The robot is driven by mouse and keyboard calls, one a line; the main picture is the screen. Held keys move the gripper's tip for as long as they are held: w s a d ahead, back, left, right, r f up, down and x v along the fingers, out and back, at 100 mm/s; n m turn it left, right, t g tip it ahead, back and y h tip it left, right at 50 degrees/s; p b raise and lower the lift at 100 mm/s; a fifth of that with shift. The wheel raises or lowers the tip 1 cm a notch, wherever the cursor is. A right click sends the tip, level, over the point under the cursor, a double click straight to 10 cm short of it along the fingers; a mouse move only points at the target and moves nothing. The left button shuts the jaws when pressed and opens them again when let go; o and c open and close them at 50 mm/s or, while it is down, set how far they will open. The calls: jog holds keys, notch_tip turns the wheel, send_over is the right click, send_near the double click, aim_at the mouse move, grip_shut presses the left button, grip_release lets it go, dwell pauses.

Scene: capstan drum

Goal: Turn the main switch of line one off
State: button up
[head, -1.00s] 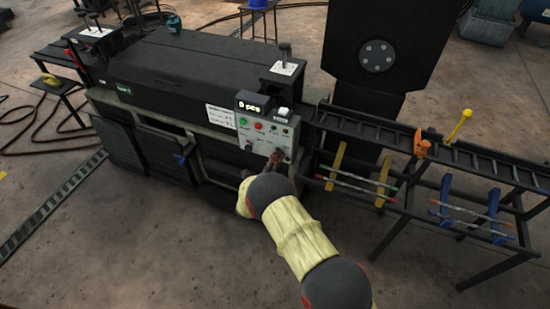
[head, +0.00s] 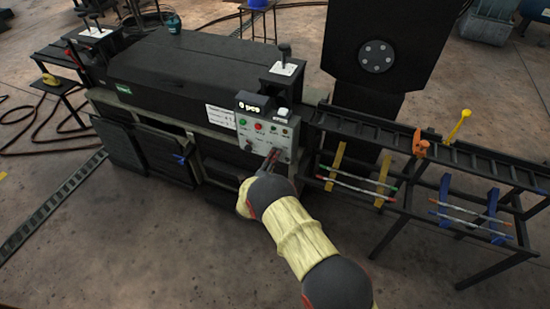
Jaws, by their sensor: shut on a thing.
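The grey control panel (head: 266,134) is on the right front of the black machine. It carries a small display (head: 252,107) reading what looks like "0 pcs", with a green button, a red button (head: 258,127) and other small controls below it. My gripper (head: 271,160) is at the lower part of this panel, shut on a small control there that I take to be the main switch. My gripper and wrist hide that switch, so its position and label cannot be read. My arm comes up from the bottom of the picture.
A tall black housing (head: 378,55) with a round flange stands behind. A lever (head: 284,50) rises above the panel. The floor in front is clear.

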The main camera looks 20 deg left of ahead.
jog(key=shift+a, duration=0.1)
dwell(0.3)
jog(key=o, duration=1.1)
jog(key=s, duration=0.8)
jog(key=s+a, duration=0.1)
jog(key=s, duration=0.3)
